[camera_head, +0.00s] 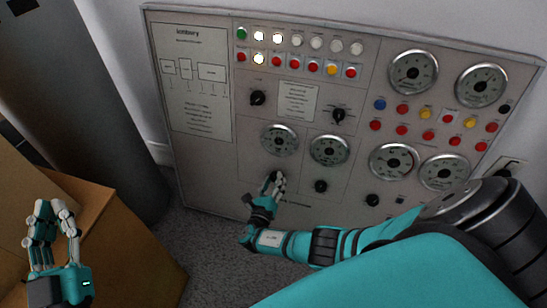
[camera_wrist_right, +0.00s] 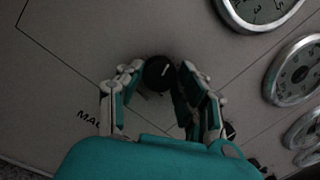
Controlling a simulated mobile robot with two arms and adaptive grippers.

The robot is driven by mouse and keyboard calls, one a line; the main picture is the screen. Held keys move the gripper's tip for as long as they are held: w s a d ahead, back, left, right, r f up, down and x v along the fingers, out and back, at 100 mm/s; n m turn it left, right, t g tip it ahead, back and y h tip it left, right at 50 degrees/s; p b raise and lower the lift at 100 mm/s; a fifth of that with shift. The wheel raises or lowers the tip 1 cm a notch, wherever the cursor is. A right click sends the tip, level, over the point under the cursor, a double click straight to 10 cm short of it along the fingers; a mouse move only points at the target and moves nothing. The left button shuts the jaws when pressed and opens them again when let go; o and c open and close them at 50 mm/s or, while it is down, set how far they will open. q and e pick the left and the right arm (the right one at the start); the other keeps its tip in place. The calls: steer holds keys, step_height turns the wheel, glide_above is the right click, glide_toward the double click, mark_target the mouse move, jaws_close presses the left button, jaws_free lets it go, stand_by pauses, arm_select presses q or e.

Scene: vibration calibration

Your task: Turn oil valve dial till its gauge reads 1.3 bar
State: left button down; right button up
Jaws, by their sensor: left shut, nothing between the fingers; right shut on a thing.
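My right gripper (camera_head: 276,181) reaches the lower part of the grey control panel (camera_head: 240,185), below a round gauge (camera_head: 280,140). In the right wrist view its fingers (camera_wrist_right: 162,78) are closed around a black dial (camera_wrist_right: 160,72) with a white pointer mark. In the head view the fingers mostly cover this dial. The gauge also shows at the top right of the wrist view (camera_wrist_right: 258,8); its reading is too small to tell. I cannot read which dial is labelled oil. My left gripper (camera_head: 50,212) is shut and empty at the far left, away from the panel.
Another dial (camera_head: 321,186) sits close to the right of my right gripper, under a second gauge (camera_head: 330,150). More gauges, buttons and lamps fill the panel's upper and right parts. A cardboard box (camera_head: 125,240) stands at the lower left, near my left gripper.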

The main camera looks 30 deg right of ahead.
steer(key=o, duration=1.2)
steer(key=shift+c, duration=0.2)
steer(key=f+v, duration=0.1)
steer(key=v, duration=1.1)
steer(key=shift+r, duration=0.45)
